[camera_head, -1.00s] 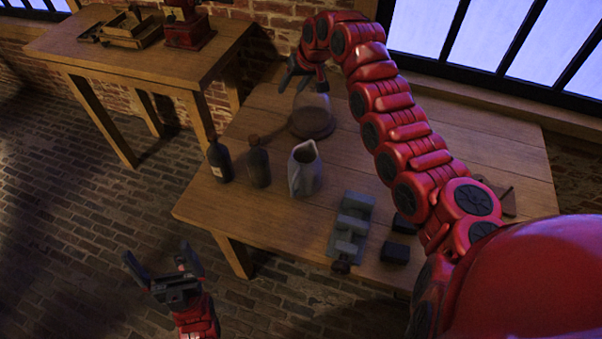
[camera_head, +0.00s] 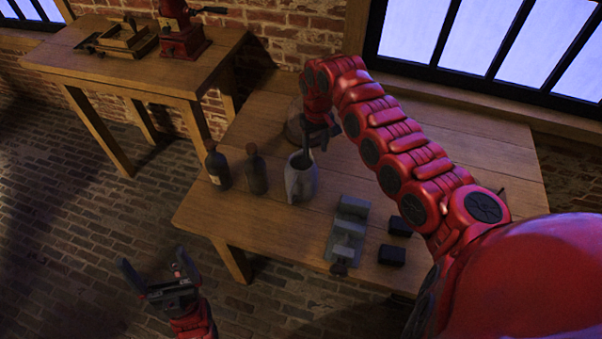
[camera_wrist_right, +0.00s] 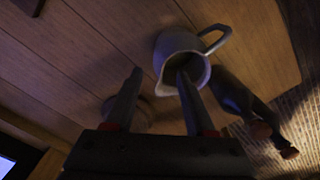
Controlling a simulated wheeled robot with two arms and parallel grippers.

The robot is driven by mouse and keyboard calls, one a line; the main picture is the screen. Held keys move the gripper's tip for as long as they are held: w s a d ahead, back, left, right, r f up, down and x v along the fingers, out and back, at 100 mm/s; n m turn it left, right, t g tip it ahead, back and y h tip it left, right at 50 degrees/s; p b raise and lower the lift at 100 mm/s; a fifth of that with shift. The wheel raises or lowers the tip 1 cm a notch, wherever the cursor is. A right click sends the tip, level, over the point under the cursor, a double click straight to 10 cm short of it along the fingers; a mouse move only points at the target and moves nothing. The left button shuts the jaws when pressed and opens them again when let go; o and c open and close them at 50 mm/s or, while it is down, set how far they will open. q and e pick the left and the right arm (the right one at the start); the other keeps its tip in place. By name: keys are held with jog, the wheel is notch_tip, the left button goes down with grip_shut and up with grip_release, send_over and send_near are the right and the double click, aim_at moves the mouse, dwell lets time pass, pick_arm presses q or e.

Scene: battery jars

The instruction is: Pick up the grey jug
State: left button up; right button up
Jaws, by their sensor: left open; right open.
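The grey jug (camera_head: 299,183) stands upright on the wooden table in the head view. In the right wrist view the jug (camera_wrist_right: 178,45) shows its open mouth, with its handle to the upper right. My right gripper (camera_head: 318,143) is open just above and behind the jug. In the right wrist view, one finger of the right gripper (camera_wrist_right: 160,85) overlaps the jug's mouth and the other lies to its left; I cannot tell whether a finger is inside or touches the rim. My left gripper (camera_head: 160,272) is open and empty, in front of the table over the brick floor.
Two dark bottles (camera_head: 217,166) (camera_head: 256,170) stand close left of the jug. A grey vise (camera_head: 348,228) and two black blocks (camera_head: 392,255) (camera_head: 400,226) lie to the right. A round object (camera_head: 293,128) is partly hidden behind my right gripper. A second table (camera_head: 160,70) stands at the back left.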

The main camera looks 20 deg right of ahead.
jog(key=f, duration=0.2)
jog(key=f+p, duration=0.2)
jog(key=f, duration=0.1)
jog(key=shift+w+f, duration=0.3)
jog(key=shift+f, duration=0.35)
grip_shut()
dwell(0.9)
